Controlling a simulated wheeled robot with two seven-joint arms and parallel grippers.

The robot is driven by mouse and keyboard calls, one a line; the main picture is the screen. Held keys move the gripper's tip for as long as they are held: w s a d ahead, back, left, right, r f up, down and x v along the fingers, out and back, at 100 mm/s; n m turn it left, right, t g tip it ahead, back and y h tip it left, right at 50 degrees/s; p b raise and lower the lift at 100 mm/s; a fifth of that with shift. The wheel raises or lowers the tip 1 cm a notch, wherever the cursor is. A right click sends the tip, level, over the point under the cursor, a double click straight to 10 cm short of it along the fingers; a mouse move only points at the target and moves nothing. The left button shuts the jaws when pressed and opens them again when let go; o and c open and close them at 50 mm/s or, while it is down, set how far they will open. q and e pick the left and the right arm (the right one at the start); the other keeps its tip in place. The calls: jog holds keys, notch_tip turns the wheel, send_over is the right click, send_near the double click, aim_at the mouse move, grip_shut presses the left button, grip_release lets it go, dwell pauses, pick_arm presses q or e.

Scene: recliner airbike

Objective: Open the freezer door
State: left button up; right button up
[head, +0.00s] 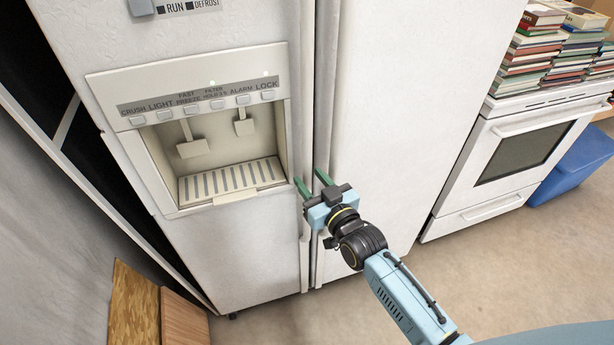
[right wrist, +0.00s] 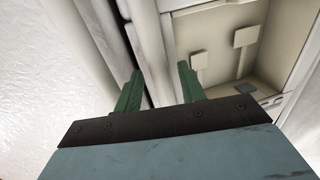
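The white fridge-freezer fills the middle of the head view. Its left door, the freezer door (head: 240,240), has the ice and water dispenser (head: 215,130) and is shut. The freezer door's long vertical handle (head: 301,90) runs beside the centre seam. My right gripper (head: 313,182) is at this handle, just right of the dispenser's lower edge. In the right wrist view, its green fingers (right wrist: 158,85) are apart, with the pale handle strip (right wrist: 150,45) between them and the dark seam by the left finger. I cannot tell whether they touch it. My left gripper is not in view.
The right fridge door (head: 400,110) is shut, its handle close beside the seam. A white stove (head: 510,150) with stacked books (head: 535,50) and a blue bin (head: 580,165) stand to the right. Wooden boards (head: 135,305) lean at lower left. Floor in front is clear.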

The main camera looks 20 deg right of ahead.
jog(key=shift+x, duration=1.2)
grip_shut()
